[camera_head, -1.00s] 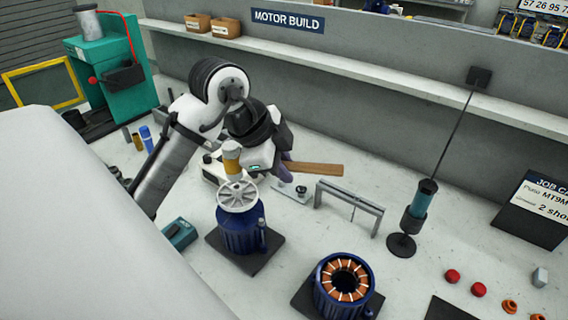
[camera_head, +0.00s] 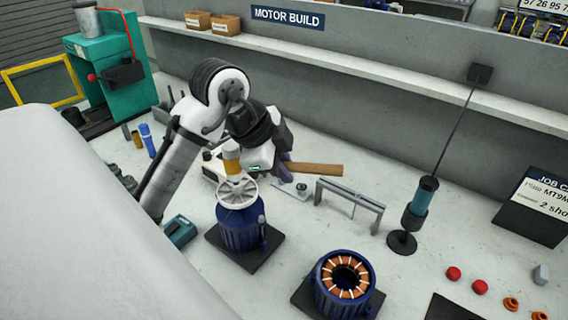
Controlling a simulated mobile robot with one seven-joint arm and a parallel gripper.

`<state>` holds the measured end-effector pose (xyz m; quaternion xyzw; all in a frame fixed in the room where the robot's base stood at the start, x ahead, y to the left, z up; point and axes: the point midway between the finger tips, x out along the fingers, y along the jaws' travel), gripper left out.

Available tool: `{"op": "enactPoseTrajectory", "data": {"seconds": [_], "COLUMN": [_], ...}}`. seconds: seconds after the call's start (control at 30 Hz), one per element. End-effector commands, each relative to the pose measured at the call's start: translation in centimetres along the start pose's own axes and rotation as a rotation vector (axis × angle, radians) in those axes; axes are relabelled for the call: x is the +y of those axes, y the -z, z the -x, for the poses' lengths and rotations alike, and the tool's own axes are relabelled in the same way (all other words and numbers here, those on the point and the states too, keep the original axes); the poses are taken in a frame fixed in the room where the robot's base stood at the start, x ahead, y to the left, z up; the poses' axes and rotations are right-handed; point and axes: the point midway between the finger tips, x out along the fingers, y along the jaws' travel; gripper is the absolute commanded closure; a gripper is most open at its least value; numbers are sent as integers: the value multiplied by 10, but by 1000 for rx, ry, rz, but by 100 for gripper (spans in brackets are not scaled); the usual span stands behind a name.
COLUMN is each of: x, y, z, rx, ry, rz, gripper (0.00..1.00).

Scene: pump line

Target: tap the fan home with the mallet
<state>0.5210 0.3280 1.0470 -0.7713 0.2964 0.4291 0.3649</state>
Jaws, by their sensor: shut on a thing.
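The white fan (camera_head: 237,194) lies on top of the blue motor (camera_head: 241,229), which stands upright on a dark pad. My gripper (camera_head: 284,168) is shut on the mallet and sits behind and to the right of the fan. The mallet's wooden handle (camera_head: 318,169) sticks out to the right of the gripper. The mallet's yellowish head (camera_head: 232,162) is just above the fan's hub. I cannot tell whether the head touches the fan.
A second blue motor housing with copper windings (camera_head: 345,284) stands at the front. A grey metal frame (camera_head: 350,203) and a hanging teal driver (camera_head: 422,196) stand to the right. A teal box (camera_head: 180,231) lies left of the motor. Red caps (camera_head: 453,273) lie at right.

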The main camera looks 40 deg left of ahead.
Motion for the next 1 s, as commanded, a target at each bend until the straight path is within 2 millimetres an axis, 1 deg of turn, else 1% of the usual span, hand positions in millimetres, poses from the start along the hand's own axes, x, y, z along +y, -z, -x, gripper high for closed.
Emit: {"op": "enactPoseTrajectory", "data": {"seconds": [0.03,0.1,0.13,0.3,0.43,0.9,1.0], "x": [5,8,6,5,3,-12,-13], "y": [-5,-9,-7,-6,-3,15,16], "z": [-15,-25,-17,-15,-9,33,38], "rx": [5,4,1,1,2,2,2], "ry": [0,-1,0,0,0,0,0], "rz": [0,-1,-1,0,-1,-2,0], "gripper": [100,100,100,100,100,100,100]}}
